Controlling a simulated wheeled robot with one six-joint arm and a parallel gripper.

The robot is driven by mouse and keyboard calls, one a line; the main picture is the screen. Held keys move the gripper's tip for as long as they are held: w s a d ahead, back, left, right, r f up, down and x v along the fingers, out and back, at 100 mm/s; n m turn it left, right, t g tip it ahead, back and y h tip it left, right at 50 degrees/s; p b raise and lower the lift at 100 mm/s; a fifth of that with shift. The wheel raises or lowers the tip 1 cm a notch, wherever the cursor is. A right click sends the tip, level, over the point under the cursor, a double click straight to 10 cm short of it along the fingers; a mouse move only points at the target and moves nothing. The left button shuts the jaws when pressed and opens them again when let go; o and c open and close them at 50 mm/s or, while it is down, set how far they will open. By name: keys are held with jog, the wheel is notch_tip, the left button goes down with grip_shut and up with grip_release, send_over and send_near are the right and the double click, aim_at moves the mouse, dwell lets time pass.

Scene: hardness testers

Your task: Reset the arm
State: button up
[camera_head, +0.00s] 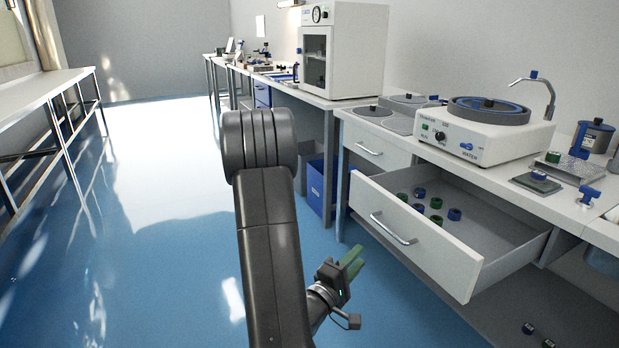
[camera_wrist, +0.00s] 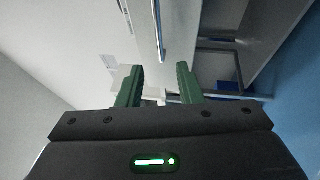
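My black arm comes up the middle of the head view and bends over. My gripper (camera_head: 352,262) is at its end, low in front of the open drawer (camera_head: 418,248) and to its left, clear of it. In the wrist view my gripper (camera_wrist: 158,84) shows two green fingers with a gap between them and nothing held. The wrist view is turned on its side and shows the bench and floor beyond the fingers.
The pulled-out drawer holds several small green and blue pieces (camera_head: 436,203). A polishing machine (camera_head: 478,135) and a white cabinet (camera_head: 345,50) stand on the right bench. A blue bin (camera_head: 322,188) is under it. A table (camera_head: 38,88) stands at left. The blue floor between is clear.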

jog(key=b+x, duration=0.1)
jog(key=x, duration=1.1)
jog(key=shift+w, duration=0.1)
